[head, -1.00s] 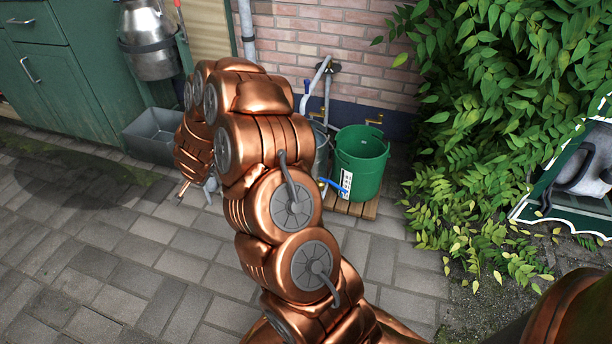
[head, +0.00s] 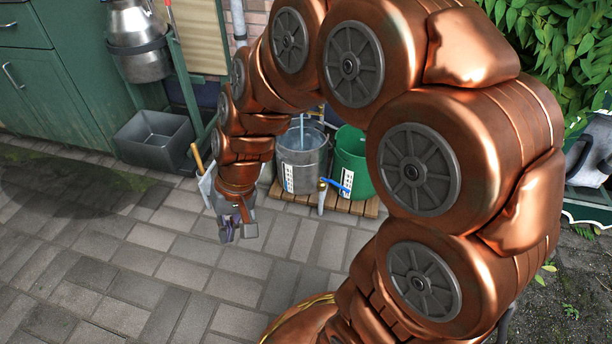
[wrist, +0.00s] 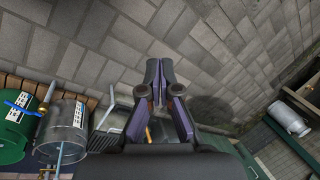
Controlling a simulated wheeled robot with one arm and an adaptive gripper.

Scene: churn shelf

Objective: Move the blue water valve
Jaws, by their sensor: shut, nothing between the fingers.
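The blue water valve (head: 335,186) has a blue lever on a brass body above a grey outlet. It stands in front of a metal bucket (head: 303,165) and a green bucket (head: 352,160). The blue lever also shows at the left edge of the wrist view (wrist: 19,108). My gripper (head: 227,238) hangs low over the paving, left of the valve and apart from it. In the wrist view its fingers (wrist: 159,72) are together, empty, pointing at bare paving.
The buckets stand on a wooden pallet (head: 370,207). A grey tub (head: 155,140) sits at the back left beside a green cabinet (head: 50,75). A metal churn (head: 138,45) is above it. A wooden-handled tool is behind my gripper. The paving in front is clear.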

